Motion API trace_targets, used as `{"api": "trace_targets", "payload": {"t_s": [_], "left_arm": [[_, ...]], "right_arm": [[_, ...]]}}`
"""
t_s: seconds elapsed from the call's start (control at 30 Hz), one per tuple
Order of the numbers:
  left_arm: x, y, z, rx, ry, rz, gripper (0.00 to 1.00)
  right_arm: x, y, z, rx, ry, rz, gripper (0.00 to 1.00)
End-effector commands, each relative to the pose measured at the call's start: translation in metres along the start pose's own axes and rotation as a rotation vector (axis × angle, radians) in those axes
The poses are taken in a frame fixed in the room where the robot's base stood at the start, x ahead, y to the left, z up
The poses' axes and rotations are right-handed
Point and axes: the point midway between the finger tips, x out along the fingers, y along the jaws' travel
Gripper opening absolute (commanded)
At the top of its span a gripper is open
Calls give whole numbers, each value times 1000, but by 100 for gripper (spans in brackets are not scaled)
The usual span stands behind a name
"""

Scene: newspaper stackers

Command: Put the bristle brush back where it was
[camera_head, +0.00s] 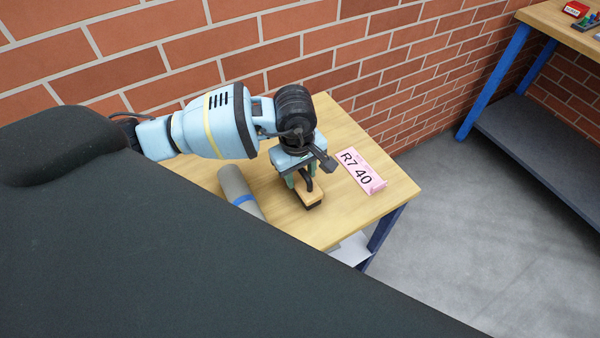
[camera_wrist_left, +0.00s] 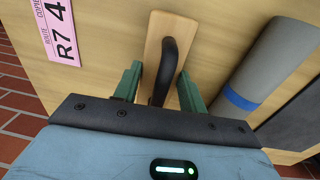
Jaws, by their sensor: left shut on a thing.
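The bristle brush (camera_head: 310,196) has a light wooden block and a black arched handle. It is at the wooden table's front part, between a rolled newspaper and a pink card; whether it touches the tabletop I cannot tell. My left gripper (camera_head: 303,180) points down over it and is shut on its handle. In the left wrist view the green fingers of the left gripper (camera_wrist_left: 155,88) stand on both sides of the black handle of the brush (camera_wrist_left: 157,40). My right gripper is not in view.
The grey roll with a blue band (camera_head: 240,190) lies left of the brush. The pink card reading R7 40 (camera_head: 361,172) lies right of it. The wooden table (camera_head: 345,130) stands against a brick wall. Another bench (camera_head: 560,25) with small items is at the far right.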

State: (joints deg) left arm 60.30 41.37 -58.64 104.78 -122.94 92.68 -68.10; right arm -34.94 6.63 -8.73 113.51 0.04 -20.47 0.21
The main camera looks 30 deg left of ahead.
Motion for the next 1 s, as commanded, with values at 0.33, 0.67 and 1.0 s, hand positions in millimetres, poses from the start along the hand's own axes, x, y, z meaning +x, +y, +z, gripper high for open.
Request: {"api": "trace_targets", "payload": {"t_s": [0.33,0.67,1.0], "left_arm": [[6,0,0,2,1,3,17],[7,0,0,1,1,2,64],[-2,1,0,1,2,4,64]], "right_arm": [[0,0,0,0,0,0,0],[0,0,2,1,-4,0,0],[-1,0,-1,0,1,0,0]]}}
